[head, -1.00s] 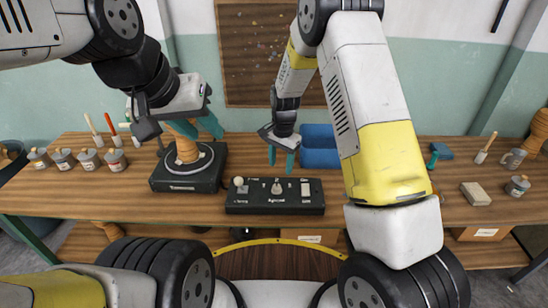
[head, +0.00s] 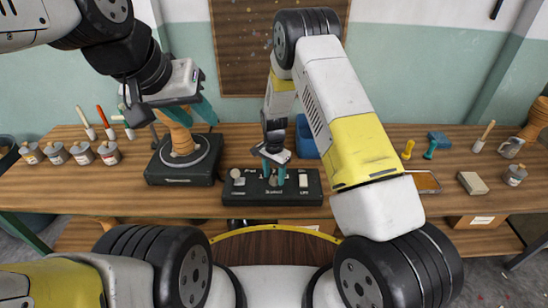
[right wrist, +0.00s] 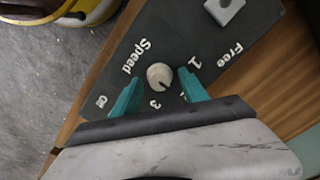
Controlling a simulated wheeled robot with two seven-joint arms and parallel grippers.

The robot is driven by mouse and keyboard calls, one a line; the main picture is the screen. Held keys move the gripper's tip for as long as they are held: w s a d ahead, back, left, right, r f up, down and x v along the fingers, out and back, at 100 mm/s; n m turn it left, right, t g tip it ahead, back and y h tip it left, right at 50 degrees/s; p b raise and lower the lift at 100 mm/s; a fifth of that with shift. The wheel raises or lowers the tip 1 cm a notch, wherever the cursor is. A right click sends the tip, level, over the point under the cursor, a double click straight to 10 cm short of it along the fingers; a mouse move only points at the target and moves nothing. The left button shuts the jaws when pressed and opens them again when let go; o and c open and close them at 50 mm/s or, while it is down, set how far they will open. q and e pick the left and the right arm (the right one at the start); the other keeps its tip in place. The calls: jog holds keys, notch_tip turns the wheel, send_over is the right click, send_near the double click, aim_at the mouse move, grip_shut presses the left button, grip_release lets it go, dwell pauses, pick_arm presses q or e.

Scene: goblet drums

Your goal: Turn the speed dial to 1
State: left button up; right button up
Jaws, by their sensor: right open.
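The black control panel (head: 240,197) lies flat at the front of the bench. In the right wrist view the panel (right wrist: 225,45) carries a round cream speed dial (right wrist: 159,76) with marks Off, 1 and 3 visible around it. A dark line on the dial points towards the lower right. My right gripper (head: 274,176) is low over the panel, fingers apart, one each side of the dial; I cannot tell whether they touch it. My left gripper (head: 192,112) has its fingers apart by the wooden goblet drum (head: 181,140), which stands on a black turntable (head: 183,176).
Several paint tins (head: 82,153) and brushes stand at the left. A blue bin (head: 306,138) is behind my right arm. A tan block (head: 472,183), a mug (head: 511,147) and a tin (head: 515,175) stand at the right. The front edge beside the panel is clear.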

grip_shut()
dwell(0.3)
jog(key=n, duration=0.5)
jog(key=shift+n, duration=0.3)
jog(key=n, duration=0.6)
dwell(0.4)
grip_release()
